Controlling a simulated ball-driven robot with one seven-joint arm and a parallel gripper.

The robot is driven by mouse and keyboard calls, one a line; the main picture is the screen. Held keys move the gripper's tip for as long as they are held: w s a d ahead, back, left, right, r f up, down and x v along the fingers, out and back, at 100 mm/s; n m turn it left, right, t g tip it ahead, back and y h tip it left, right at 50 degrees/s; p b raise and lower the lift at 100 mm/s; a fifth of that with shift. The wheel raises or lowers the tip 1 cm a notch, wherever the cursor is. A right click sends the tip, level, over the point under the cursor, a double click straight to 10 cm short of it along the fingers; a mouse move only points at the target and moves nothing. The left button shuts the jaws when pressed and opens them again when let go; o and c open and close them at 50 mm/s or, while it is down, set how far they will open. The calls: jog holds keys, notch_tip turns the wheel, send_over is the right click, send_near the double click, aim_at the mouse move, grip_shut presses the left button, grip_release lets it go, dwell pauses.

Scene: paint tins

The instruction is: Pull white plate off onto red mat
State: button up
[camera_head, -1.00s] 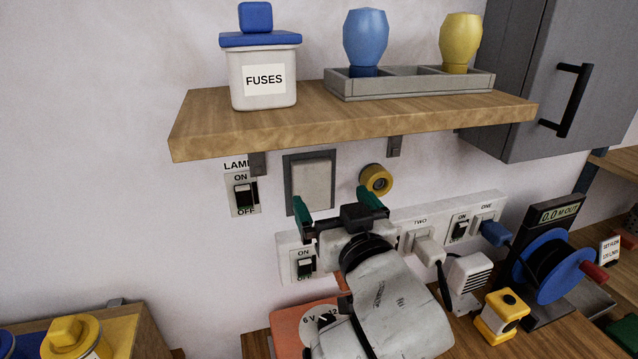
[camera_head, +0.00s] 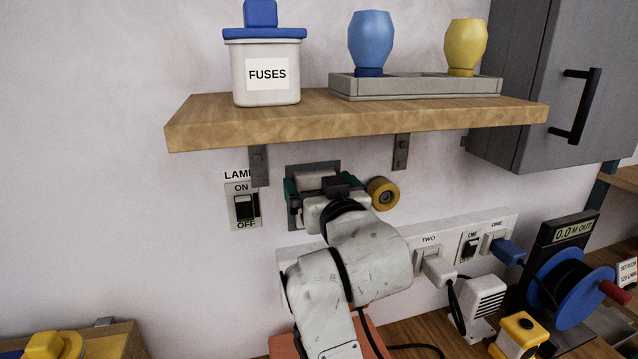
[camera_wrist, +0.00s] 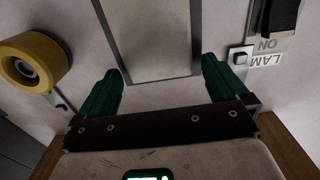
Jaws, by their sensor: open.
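The white plate (camera_head: 316,179) sits in a grey frame on the wall below the shelf. It also shows, pale and flat, in the wrist view (camera_wrist: 155,40). My gripper (camera_head: 328,187) is in front of it and hides its lower part. In the wrist view, my gripper (camera_wrist: 162,80) has its green fingers wide apart, one to each side of the framed plate, with nothing held between them. Whether a finger touches the frame I cannot tell. A red-orange surface (camera_head: 284,346) shows on the bench below, mostly hidden by my arm; I cannot tell if it is the mat.
The wooden shelf (camera_head: 350,118) overhangs just above, with brackets. A yellow round knob (camera_head: 382,194) is close right of the plate. The lamp switch (camera_head: 243,208) is to the left. The socket strip (camera_head: 425,245) with plugs and cords runs below right.

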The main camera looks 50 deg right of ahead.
jog(key=shift+w+d, duration=0.2)
jog(key=shift+w, duration=0.05)
jog(key=shift+c, duration=0.3)
jog(key=c, duration=1)
jog(key=shift+s+a, duration=0.1)
jog(key=shift+v, duration=1.1)
jog(key=shift+v, duration=2)
